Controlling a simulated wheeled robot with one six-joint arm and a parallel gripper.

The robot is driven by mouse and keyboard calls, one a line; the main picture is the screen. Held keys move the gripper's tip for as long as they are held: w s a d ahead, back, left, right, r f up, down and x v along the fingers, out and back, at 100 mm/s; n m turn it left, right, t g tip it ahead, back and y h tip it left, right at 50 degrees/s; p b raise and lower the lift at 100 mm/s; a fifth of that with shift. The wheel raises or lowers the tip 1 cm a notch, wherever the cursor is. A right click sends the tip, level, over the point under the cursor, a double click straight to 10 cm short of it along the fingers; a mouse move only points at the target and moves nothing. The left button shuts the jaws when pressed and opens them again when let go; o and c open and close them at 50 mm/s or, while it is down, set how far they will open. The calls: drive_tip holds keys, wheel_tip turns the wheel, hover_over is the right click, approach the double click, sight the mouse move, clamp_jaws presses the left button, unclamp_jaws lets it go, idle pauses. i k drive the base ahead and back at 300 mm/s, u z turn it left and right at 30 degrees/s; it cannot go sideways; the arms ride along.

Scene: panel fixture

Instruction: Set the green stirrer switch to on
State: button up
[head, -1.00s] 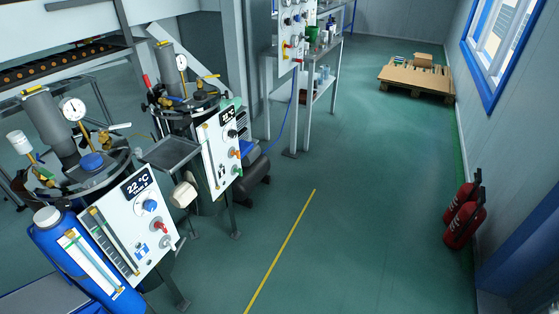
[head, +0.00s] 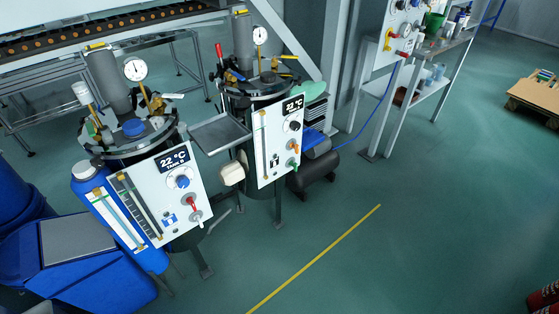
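Two upright panels stand in front of two metal tanks. The farther white panel (head: 277,142) has a dark display reading about 22 °C, a dark knob (head: 295,126), an orange handle (head: 293,147) and a small green switch (head: 292,163) near its lower right. The green switch is too small to tell its position. The nearer white panel (head: 172,196) reads "22 °C TANK B" and has a blue knob (head: 183,182) and a red switch (head: 194,204). My gripper is in neither frame.
A grey tray (head: 220,133) sits between the tanks. A blue bottle (head: 120,230) stands left of the nearer panel. A third panel (head: 398,30) and shelves (head: 440,60) are behind. The green floor (head: 400,240) with a yellow line (head: 315,258) is open at right.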

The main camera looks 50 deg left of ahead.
sight(295, 165)
drive_tip(key=u, duration=0.9)
drive_tip(key=i, duration=0.9)
drive_tip(key=u, duration=0.95)
